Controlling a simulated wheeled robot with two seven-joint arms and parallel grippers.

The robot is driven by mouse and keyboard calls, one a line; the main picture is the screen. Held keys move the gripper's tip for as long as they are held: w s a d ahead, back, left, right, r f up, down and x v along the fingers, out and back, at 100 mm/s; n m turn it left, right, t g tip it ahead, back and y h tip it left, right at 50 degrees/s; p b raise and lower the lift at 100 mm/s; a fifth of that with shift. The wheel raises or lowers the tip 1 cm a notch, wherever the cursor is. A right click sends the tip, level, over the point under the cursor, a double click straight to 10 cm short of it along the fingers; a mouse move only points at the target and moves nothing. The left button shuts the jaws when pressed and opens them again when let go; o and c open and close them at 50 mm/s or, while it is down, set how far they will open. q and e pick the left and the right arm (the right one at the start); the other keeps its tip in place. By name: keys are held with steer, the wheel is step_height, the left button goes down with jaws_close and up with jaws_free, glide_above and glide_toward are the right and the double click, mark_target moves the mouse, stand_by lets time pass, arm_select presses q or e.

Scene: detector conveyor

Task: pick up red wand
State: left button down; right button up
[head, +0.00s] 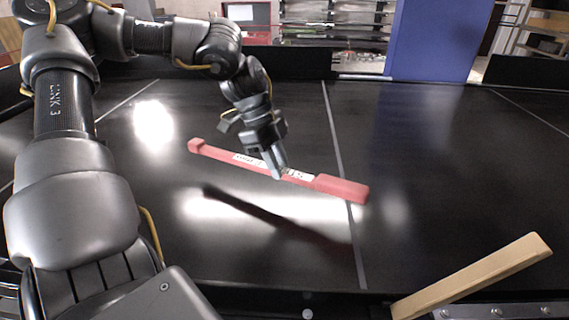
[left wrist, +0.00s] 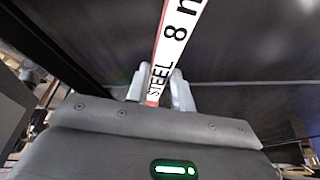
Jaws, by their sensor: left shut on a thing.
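The red wand (head: 341,188) has a white printed label along its middle and a thicker block at its right end. It is held in the air above the black conveyor belt (head: 440,200), with its dark shadow below it. My left gripper (head: 277,172) is shut on the wand at the labelled middle. In the left wrist view the wand's label (left wrist: 176,40), with "STEEL 8" on it, runs between the two fingers (left wrist: 158,90). My right gripper is in neither view.
A light wooden bar (head: 475,275) lies at the front right edge by a metal rail. A blue panel (head: 433,40) stands behind the belt, and shelves (head: 335,22) stand further back. The belt around the wand is clear.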

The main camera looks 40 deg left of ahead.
arm_select(q)
steer(key=s+d+r+p, duration=0.2)
steer(key=s+r, duration=0.3)
steer(key=s, duration=0.5)
steer(key=shift+s+d+r+p, duration=0.15)
steer(key=shift+d+r+p, duration=0.2)
steer(key=shift+d, duration=0.1)
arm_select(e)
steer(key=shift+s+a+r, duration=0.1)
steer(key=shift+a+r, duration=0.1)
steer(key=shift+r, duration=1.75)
